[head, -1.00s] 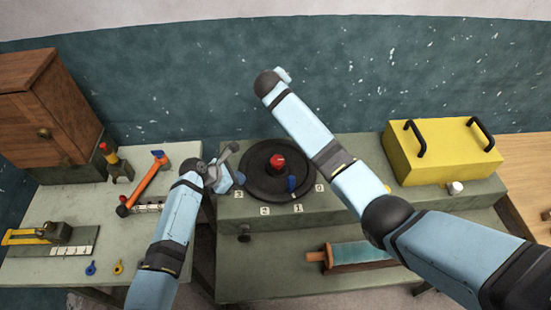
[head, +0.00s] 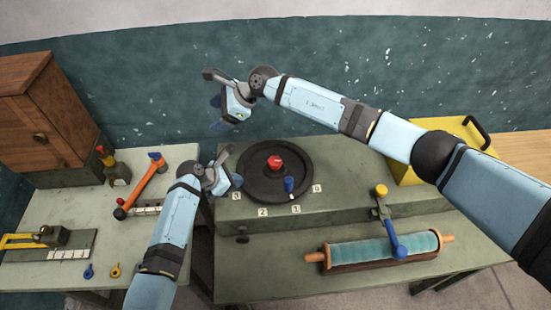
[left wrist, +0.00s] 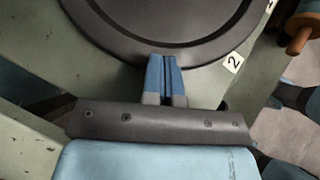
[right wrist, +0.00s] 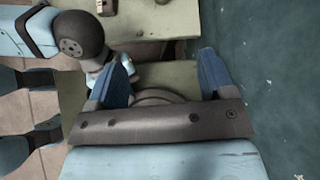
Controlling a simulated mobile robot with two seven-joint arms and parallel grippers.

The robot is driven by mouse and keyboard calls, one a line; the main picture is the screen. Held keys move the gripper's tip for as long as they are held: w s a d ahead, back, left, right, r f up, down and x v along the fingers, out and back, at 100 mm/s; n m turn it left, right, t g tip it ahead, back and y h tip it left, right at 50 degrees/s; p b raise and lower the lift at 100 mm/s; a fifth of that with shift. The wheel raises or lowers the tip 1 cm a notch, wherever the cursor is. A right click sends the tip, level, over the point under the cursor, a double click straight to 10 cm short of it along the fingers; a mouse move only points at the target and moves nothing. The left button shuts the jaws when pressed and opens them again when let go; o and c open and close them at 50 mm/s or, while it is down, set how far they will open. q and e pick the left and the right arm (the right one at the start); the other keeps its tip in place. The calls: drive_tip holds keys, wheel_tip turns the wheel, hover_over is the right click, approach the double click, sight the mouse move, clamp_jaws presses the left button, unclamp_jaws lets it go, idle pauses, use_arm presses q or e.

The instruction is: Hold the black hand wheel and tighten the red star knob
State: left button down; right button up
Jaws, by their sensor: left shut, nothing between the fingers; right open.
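The black hand wheel (head: 252,188) lies flat on the raised part of the bench, with a blue handle (head: 289,186) standing at its near right. The red star knob (head: 275,162) sits at its centre. My left gripper (head: 231,180) is at the wheel's left edge. In the left wrist view its blue fingers (left wrist: 162,62) are shut and empty, by the wheel's rim (left wrist: 225,40). My right gripper (head: 216,116) is open and empty, up and left of the wheel near the wall. In the right wrist view its fingers (right wrist: 165,58) are wide apart, and the knob is not visible.
Number tags (head: 263,212) line the wheel's near side. A yellow lidded box (head: 410,170) stands right, partly behind my right arm. A teal roller (head: 350,252) and a blue-and-yellow lever (head: 397,244) are in front.

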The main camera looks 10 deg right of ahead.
drive_tip(key=s+d+f+n+g+h, duration=0.1)
drive_tip(key=d+f+n+h, duration=0.35)
drive_tip(key=d, duration=0.25)
drive_tip(key=n+h, duration=0.2)
drive_tip(key=h, duration=0.4)
hover_over(275, 160)
wheel_tip(275, 160, down, 4)
drive_tip(key=shift+y, duration=0.25)
wheel_tip(275, 160, down, 11)
drive_tip(key=shift+d+r, duration=0.1)
drive_tip(key=shift+r, duration=0.05)
drive_tip(key=c, duration=0.9)
